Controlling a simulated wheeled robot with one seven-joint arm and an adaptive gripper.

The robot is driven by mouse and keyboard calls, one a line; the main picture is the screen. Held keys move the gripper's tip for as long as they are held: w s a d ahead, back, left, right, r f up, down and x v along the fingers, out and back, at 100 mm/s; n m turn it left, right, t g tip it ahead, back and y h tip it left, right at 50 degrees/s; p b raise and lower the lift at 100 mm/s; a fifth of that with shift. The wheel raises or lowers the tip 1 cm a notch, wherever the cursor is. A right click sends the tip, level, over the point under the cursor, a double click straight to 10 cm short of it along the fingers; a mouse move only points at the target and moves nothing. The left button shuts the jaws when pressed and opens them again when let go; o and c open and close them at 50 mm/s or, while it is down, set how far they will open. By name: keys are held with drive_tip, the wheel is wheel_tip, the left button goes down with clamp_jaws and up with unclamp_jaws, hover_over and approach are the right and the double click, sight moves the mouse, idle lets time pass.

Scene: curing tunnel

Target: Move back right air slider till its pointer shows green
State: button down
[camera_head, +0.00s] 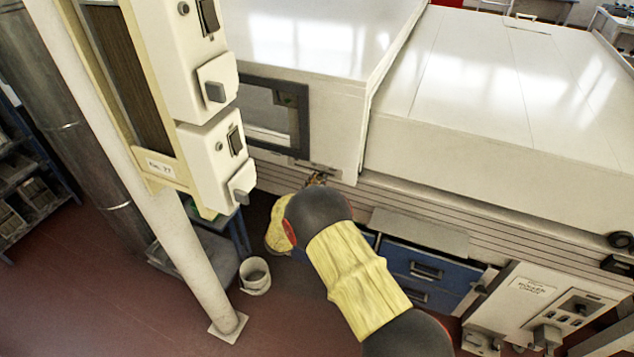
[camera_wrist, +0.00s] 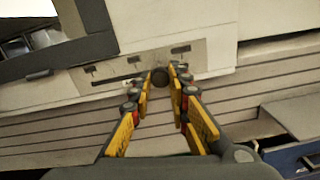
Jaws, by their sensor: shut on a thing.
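The air slider's panel (camera_wrist: 112,70) is a grey-beige plate on the lower edge of the white tunnel housing, tilted in the wrist view. It carries a dark slot and several small dark marks. The slider's dark round knob (camera_wrist: 160,76) is at the slot's right part. My gripper (camera_wrist: 160,86) is shut on the knob, with one yellow-padded finger on each side. In the head view my gripper (camera_head: 317,180) is small beside the panel (camera_head: 322,168), partly hidden by my arm. The pointer and its colour are too small to tell.
A dark-framed window (camera_head: 305,125) is above left of the panel. A white post (camera_head: 150,190) with switch boxes (camera_head: 212,165) stands at the left. Blue drawers (camera_head: 425,268) and a grey ledge (camera_head: 420,232) are right of the panel, below the ribbed band. A bucket (camera_head: 256,278) stands on the floor.

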sight(314, 169)
drive_tip(key=a, duration=0.1)
drive_tip(key=w+a+b, duration=0.1)
drive_tip(key=a, duration=0.1)
drive_tip(key=shift+w+a+f, duration=0.1)
drive_tip(key=shift+a, duration=0.05)
idle(0.3)
drive_tip(key=c, duration=1.7)
unclamp_jaws()
drive_tip(key=shift+o, duration=0.2)
drive_tip(key=v, duration=1.2)
